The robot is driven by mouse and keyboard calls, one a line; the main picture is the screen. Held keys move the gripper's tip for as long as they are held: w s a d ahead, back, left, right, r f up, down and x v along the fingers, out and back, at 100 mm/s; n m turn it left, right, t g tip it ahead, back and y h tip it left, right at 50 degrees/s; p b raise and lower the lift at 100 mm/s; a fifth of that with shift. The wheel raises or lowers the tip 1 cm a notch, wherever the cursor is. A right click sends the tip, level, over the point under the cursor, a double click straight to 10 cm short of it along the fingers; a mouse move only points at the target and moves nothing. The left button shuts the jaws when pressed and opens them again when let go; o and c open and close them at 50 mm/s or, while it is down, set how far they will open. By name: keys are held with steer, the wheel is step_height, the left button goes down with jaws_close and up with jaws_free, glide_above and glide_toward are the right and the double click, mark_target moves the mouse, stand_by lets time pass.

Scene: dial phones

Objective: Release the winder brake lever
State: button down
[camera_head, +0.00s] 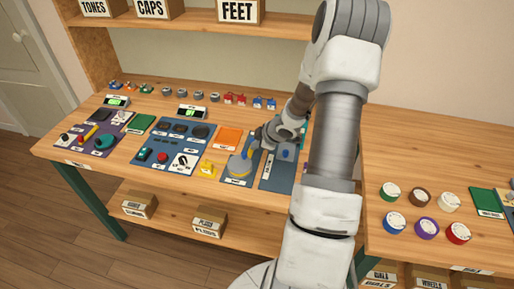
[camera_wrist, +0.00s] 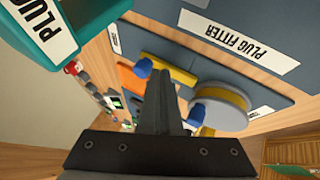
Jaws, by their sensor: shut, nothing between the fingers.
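The winder is a round grey and yellow drum (camera_head: 240,168) on a blue panel (camera_head: 238,182), left of my forearm; the drum also shows right of my fingers in the wrist view (camera_wrist: 228,108). A yellow bar, apparently the brake lever (camera_head: 249,147), stands beside the drum. In the wrist view the yellow bar (camera_wrist: 180,73) crosses behind my fingertips, with a blue end (camera_wrist: 143,67) left of them. My gripper (camera_wrist: 160,78) is shut and empty, close to the bar; whether it touches is unclear. My gripper and arm hide part of the panel in the head view.
A plug fitter panel (camera_wrist: 255,45) lies beside the winder, with a teal block (camera_wrist: 55,28) near my gripper. An orange pad (camera_head: 228,138) and a yellow device (camera_head: 208,169) sit left of the winder. Several coloured discs lie on the right-hand table.

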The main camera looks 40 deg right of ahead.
steer(key=shift+w+d, duration=0.1)
stand_by(0.3)
steer(key=p, duration=0.1)
steer(key=w+d+p, duration=0.1)
steer(key=shift+w+d+r+p, duration=0.1)
steer(key=shift+r+p, duration=0.15)
steer(key=shift+p, duration=0.1)
steer(key=shift+w+d+f+p, duration=0.2)
steer(key=shift+w+d+p, duration=0.15)
steer(key=shift+d+p, duration=0.25)
steer(key=shift+a, duration=0.15)
